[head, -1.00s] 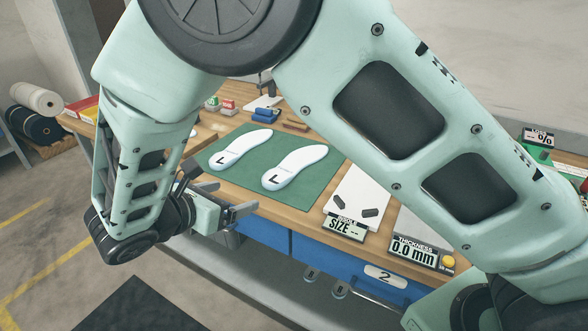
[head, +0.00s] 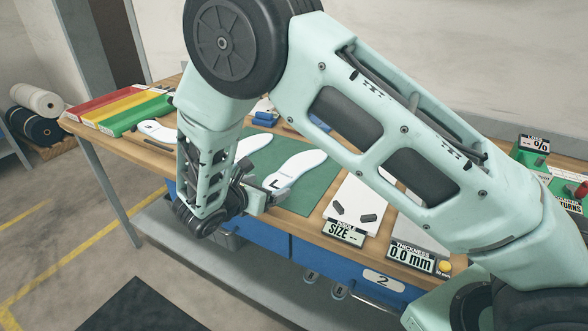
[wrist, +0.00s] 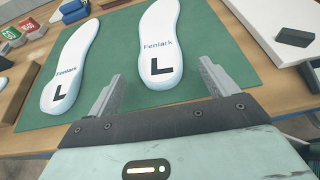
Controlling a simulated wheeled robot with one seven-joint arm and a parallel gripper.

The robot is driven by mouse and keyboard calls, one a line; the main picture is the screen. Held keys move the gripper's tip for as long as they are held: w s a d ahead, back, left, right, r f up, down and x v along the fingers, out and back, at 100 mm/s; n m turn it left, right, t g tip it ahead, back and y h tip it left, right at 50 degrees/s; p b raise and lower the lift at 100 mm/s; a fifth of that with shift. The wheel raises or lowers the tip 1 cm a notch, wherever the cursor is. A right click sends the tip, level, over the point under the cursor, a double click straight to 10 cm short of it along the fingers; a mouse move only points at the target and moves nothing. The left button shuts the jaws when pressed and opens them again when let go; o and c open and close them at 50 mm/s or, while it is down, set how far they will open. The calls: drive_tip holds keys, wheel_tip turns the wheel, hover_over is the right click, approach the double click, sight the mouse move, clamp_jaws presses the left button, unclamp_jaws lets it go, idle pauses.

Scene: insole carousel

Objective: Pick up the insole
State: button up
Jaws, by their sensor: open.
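Two white insoles marked with a black L lie flat on a green mat (head: 318,196). The right insole (head: 305,165) shows in the wrist view (wrist: 160,40) with its heel between my fingertips. The left insole (head: 254,144) lies beside it, partly hidden by my arm in the head view; in the wrist view (wrist: 72,62) it is left of my left finger. My gripper (head: 280,195) is open and empty at the mat's front edge, its fingers (wrist: 160,68) either side of the right insole's heel. I cannot tell how high the fingers are above the mat.
Another white insole (head: 158,130) lies at the table's left, by red, yellow and green trays (head: 140,113). A white board (head: 358,202) with dark blocks and a size display (head: 343,232) stand right of the mat. A thickness display (head: 410,257) is further right.

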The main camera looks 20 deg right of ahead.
sight(282, 179)
drive_tip(key=shift+p+x, duration=0.3)
drive_tip(key=shift+x, duration=1.6)
drive_tip(key=shift+r, duration=0.1)
drive_tip(key=c, duration=1.1)
drive_tip(key=shift+o, duration=0.2)
